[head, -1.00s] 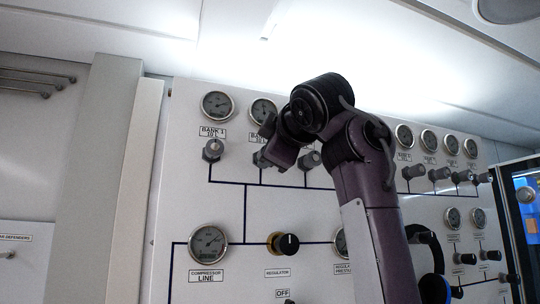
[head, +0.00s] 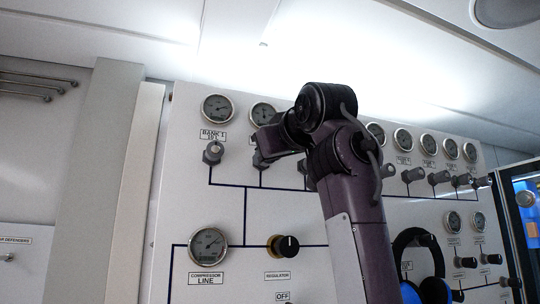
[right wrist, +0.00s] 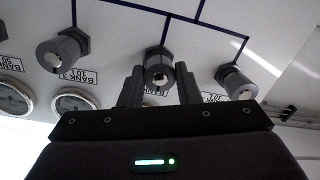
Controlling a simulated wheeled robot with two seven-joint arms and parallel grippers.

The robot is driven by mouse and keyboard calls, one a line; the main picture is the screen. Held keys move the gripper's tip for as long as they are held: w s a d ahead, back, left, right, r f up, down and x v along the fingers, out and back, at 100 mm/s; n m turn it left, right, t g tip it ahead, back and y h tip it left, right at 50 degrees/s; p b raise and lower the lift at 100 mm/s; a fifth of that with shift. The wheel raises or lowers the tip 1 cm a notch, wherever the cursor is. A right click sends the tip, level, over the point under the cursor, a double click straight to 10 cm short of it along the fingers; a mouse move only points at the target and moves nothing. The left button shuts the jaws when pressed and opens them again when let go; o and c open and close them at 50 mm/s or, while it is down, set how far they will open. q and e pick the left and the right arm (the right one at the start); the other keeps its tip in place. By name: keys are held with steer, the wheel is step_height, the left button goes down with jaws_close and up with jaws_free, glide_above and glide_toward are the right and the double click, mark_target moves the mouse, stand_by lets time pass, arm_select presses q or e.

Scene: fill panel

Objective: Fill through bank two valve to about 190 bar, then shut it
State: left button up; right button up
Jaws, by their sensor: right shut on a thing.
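The bank two valve, a grey knob (right wrist: 159,72), sits in the middle of the right wrist view, which shows the panel upside down. My right gripper (right wrist: 159,82) is shut on this knob, one dark finger on each side. In the head view the wrist covers part of the same valve (head: 261,160). The bank two gauge (head: 263,113) is above it, its lower edge and label partly hidden by my gripper; its reading is too small to tell. My left gripper is not in view.
The bank one valve (head: 213,153) and gauge (head: 217,108) are close on the left. The bank three valve (right wrist: 62,50) is on the other side. The compressor line gauge (head: 208,246) and black regulator knob (head: 287,246) are lower. My right arm hides the panel's middle.

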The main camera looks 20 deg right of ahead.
steer(key=shift+w+f+m, duration=0.1)
steer(key=shift+f+m, duration=0.1)
steer(key=shift+m, duration=0.2)
steer(key=o, duration=1)
steer(key=shift+c, duration=0.2)
steer(key=shift+r, duration=0.1)
steer(key=s+b, duration=0.3)
steer(key=s, duration=0.5)
steer(key=shift+d+b, duration=0.35)
steer(key=shift+r, duration=0.1)
